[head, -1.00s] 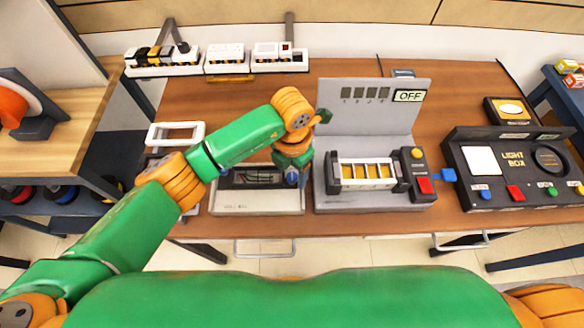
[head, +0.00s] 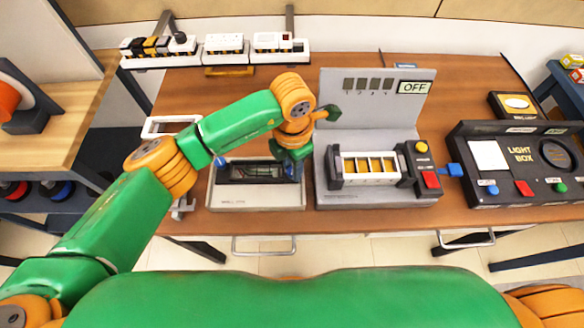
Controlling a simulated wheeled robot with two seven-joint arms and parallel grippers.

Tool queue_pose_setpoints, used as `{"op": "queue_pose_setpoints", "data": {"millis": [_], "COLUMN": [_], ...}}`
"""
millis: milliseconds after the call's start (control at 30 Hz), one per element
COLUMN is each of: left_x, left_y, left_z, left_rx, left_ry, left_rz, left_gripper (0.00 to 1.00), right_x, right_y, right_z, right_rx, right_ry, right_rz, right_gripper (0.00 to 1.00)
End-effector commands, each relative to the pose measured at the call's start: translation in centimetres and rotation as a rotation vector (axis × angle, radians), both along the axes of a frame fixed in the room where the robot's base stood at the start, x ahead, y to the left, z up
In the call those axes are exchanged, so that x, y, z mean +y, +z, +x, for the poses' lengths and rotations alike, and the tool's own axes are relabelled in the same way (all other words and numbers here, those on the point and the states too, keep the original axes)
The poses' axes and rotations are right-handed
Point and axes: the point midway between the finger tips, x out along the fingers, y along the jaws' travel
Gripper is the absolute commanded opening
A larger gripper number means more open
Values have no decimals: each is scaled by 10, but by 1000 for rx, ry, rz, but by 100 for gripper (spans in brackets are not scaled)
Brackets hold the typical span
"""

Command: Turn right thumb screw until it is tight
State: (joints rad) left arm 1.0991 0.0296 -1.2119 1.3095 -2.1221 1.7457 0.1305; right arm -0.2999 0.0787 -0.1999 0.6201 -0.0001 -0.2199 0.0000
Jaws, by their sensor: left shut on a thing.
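A low grey-white box (head: 258,195) with a dark open recess showing wires stands near the table's front edge, left of centre. My left gripper (head: 292,173) points down over the right end of this box. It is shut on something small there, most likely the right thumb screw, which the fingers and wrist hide. My right gripper is not in view.
Right of the box stands a grey battery tester (head: 377,110) with an OFF display. A black light box (head: 515,165) is farther right. A white frame (head: 172,127) lies to the left.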

Motion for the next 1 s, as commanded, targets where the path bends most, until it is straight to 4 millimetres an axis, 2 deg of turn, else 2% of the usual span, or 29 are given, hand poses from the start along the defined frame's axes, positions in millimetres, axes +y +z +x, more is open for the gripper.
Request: {"op": "queue_pose_setpoints", "data": {"millis": [33,500,1000], "left_x": [0,0,-1], "left_y": [-6,-6,-3], "left_z": [1,1,0], "left_rx": [-6,-6,-3], "left_ry": [-39,-486,-961], "left_rz": [0,0,-2], "left_gripper": [0,0,0], "right_x": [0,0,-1], "right_y": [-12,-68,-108], "right_z": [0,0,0], "right_rx": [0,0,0], "right_ry": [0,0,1], "right_rz": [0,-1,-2], "right_gripper": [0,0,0]}}
